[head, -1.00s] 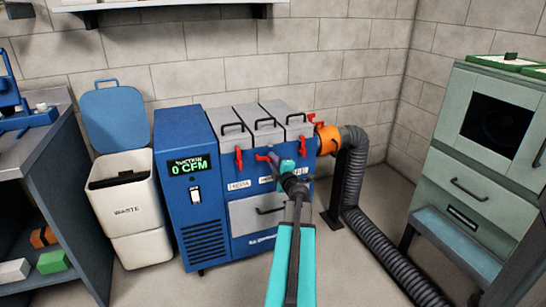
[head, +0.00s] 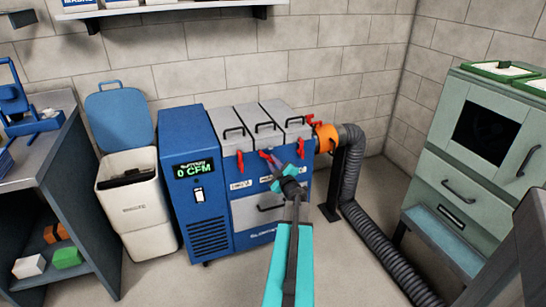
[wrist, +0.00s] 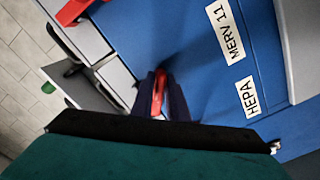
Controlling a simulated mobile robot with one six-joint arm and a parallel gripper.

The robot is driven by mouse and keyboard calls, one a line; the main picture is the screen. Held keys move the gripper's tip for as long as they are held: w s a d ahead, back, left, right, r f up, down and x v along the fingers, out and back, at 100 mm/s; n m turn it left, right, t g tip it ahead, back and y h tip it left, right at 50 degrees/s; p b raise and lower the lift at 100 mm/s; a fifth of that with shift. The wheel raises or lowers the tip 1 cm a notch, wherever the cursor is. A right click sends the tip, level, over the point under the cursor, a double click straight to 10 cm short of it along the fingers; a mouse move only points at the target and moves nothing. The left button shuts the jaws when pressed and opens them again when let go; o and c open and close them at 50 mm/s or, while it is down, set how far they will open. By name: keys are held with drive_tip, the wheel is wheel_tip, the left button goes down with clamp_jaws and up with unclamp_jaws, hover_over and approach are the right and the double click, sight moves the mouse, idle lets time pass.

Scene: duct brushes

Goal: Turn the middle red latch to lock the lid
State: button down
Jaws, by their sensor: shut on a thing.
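The blue filter cabinet (head: 215,215) has three grey lids with black handles on top. The middle red latch (head: 264,155) is on the front below the middle lid (head: 259,131) and looks tilted. My gripper (head: 273,166) is at this latch, partly covering it. In the wrist view my gripper (wrist: 160,95) has its dark fingers on either side of the red latch (wrist: 158,92), shut on it. The latch's base is hidden between the fingers.
A left red latch (head: 240,161) hangs down beside the middle one. An orange collar (head: 326,138) and a grey hose (head: 352,185) are on the right. A white waste bin (head: 135,200) stands left of the cabinet. A green-grey cabinet (head: 480,165) stands at the far right.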

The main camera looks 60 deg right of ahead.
drive_tip(key=m+p, duration=0.1)
drive_tip(key=p, duration=0.1)
drive_tip(key=m+p, duration=0.4)
drive_tip(key=p, duration=0.1)
drive_tip(key=shift+r, duration=0.3)
drive_tip(key=m+p, duration=0.4)
drive_tip(key=shift+d+f+m, duration=0.1)
drive_tip(key=shift+f+m, duration=0.05)
drive_tip(key=shift+m, duration=0.25)
drive_tip(key=shift+s, duration=0.1)
drive_tip(key=c, duration=1.8)
unclamp_jaws()
drive_tip(key=shift+c, duration=0.2)
drive_tip(key=b+v, duration=0.2)
drive_tip(key=v, duration=1.1)
drive_tip(key=shift+s+a, duration=0.3)
